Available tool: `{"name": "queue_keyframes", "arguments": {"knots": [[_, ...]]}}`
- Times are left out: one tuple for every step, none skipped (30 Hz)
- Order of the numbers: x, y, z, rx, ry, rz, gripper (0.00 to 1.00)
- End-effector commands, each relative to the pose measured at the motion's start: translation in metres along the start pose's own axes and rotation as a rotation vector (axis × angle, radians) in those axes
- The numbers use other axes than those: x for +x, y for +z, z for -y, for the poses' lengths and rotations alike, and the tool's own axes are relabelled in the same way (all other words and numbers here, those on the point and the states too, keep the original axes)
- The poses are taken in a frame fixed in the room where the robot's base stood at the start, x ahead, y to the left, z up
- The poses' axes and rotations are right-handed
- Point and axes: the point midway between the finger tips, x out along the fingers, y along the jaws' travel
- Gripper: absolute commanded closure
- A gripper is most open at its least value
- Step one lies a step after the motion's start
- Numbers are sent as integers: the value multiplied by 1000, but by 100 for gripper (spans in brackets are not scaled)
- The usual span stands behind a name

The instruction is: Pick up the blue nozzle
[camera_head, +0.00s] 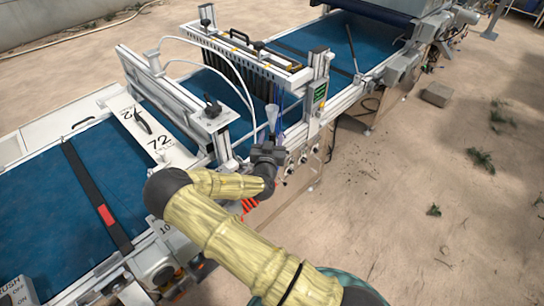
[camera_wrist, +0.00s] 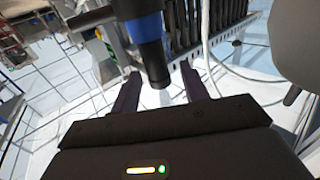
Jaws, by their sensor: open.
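The blue nozzle (camera_wrist: 148,30) shows in the wrist view as a dark cylinder with a blue band, narrowing to a dark tip. It reaches down from the top edge, and its upper end is cut off. My gripper (camera_wrist: 161,90) is open, with one finger on each side of the nozzle's lower end in the picture. I see no finger closed on it, and cannot tell how far beyond the fingertips it stands. In the head view my gripper (camera_head: 274,130) is at the machine's near side rail, beside a pale grey cone. The nozzle's blue band is not clear there.
The seeder's blue belt (camera_head: 90,170) runs across the left and middle. A row of dark seeder tubes (camera_wrist: 205,22) stands close behind the nozzle. A white hose (camera_wrist: 207,45) hangs near the right finger. Bare sandy floor (camera_head: 410,200) lies to the right of the machine.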

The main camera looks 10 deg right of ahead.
Motion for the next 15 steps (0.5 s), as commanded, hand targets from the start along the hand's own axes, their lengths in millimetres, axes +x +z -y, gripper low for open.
{"name": "queue_keyframes", "arguments": {"knots": [[7,-2,-1,-1,2,0,55],[10,-1,-2,-1,2,0,55],[13,-1,-1,-1,1,-1,55],[14,0,-1,-1,1,0,55],[15,0,-1,-1,1,0,55],[16,0,-1,-1,1,1,55],[16,0,-1,-1,1,1,55],[15,1,-1,-1,2,1,55],[15,1,-1,-1,2,1,55],[15,1,-1,-1,2,1,55],[15,1,-1,-1,2,1,55],[15,1,-1,0,2,1,55],[15,1,-1,0,2,1,55],[15,0,-1,0,2,0,55],[15,0,-1,0,2,0,55]]}}
